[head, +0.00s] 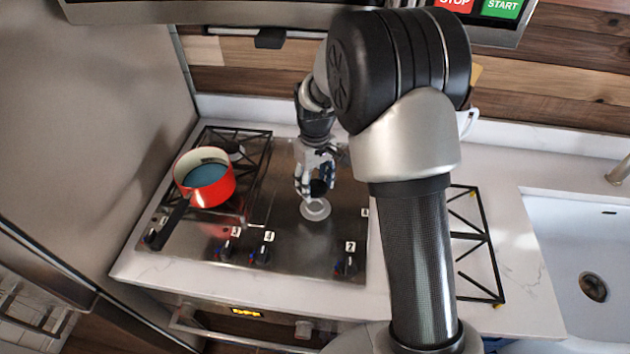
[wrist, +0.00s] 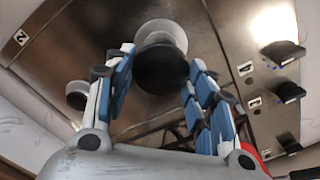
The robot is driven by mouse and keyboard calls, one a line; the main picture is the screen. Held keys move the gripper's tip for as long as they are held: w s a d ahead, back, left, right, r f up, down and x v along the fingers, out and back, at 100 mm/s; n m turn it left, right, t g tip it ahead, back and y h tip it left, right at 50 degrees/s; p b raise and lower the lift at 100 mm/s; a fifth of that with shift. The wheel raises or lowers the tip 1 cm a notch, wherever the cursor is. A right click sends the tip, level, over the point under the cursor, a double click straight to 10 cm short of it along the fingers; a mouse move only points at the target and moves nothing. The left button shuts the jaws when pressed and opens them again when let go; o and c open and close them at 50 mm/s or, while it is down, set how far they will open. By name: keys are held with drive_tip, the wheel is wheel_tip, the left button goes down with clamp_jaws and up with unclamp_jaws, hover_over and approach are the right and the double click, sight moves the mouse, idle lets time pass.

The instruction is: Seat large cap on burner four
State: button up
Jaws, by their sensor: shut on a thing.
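My gripper (head: 317,186) is over the middle of the steel cooktop, pointing down. Its blue-padded fingers (wrist: 160,62) are shut on a round black cap (wrist: 161,72), which also shows as a dark disc between the fingertips in the head view (head: 318,188). A pale round burner ring (head: 315,209) lies just below the cap. In the wrist view the ring (wrist: 160,32) is partly covered by the cap, and the two look offset. I cannot tell whether they touch. No burner number on this ring is readable.
A red pot (head: 205,180) with blue contents stands on the left grate (head: 258,178), its dark handle toward the front. Several knobs line the cooktop front, one (head: 347,264) at right. A loose black grate (head: 484,240) lies on the counter, beside the sink (head: 560,225).

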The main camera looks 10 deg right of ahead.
drive_tip(key=b, duration=0.3)
hover_over(315, 206)
wheel_tip(315, 206, down, 4)
drive_tip(key=shift+f, duration=0.65)
drive_tip(key=shift+f, duration=0.6)
idle(1.7)
drive_tip(key=o, duration=1.2)
drive_tip(key=shift+c, duration=0.2)
drive_tip(key=shift+r, duration=0.1)
drive_tip(key=shift+r+p, duration=2.4)
drive_tip(key=shift+r, duration=1)
